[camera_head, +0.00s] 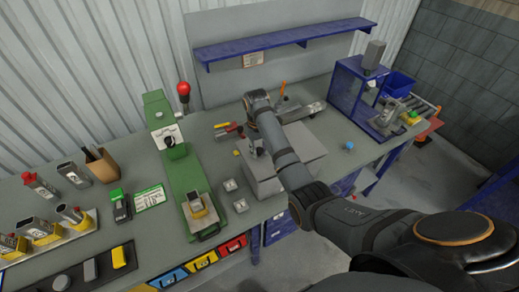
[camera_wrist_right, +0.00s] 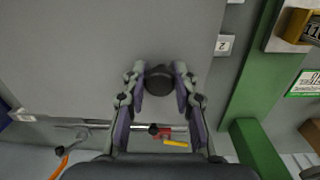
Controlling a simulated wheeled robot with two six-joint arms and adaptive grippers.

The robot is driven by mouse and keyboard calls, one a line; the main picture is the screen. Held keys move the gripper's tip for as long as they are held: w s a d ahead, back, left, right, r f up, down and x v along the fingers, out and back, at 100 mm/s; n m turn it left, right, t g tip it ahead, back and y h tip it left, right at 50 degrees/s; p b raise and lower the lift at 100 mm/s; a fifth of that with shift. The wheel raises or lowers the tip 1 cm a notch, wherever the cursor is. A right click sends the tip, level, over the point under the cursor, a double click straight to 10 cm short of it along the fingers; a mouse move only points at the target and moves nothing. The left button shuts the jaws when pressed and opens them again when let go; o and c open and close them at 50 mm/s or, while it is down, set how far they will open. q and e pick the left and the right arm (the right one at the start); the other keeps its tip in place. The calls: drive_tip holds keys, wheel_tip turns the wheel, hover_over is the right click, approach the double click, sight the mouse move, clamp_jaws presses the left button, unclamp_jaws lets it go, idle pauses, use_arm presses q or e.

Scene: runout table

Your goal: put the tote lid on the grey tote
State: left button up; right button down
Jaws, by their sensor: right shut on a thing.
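The grey tote (camera_head: 264,188) stands near the front edge of the bench, partly hidden behind my right arm. The flat grey tote lid (camera_head: 309,143) is over the tote's top; whether it rests on the rim or hangs just above cannot be told. My right gripper (camera_head: 257,149) is at the lid, its fingers mostly hidden in the head view. In the right wrist view, the gripper (camera_wrist_right: 159,82) is shut on the dark round knob (camera_wrist_right: 159,78) of the lid (camera_wrist_right: 85,50). My left gripper is not in view.
A green fixture (camera_head: 179,172) and small grey blocks (camera_head: 240,205) stand left of the tote. Red-handled tools (camera_head: 225,129) lie behind it. A blue frame (camera_head: 357,95) stands at right. A blue ball (camera_head: 348,145) lies on the bench, with bare surface around it.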

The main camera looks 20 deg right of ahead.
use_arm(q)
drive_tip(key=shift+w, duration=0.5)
use_arm(e)
drive_tip(key=shift+f, duration=0.15)
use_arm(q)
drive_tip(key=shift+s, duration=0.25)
use_arm(e)
drive_tip(key=shift+f, duration=0.3)
drive_tip(key=c, duration=1)
unclamp_jaws()
drive_tip(key=shift+o, duration=0.2)
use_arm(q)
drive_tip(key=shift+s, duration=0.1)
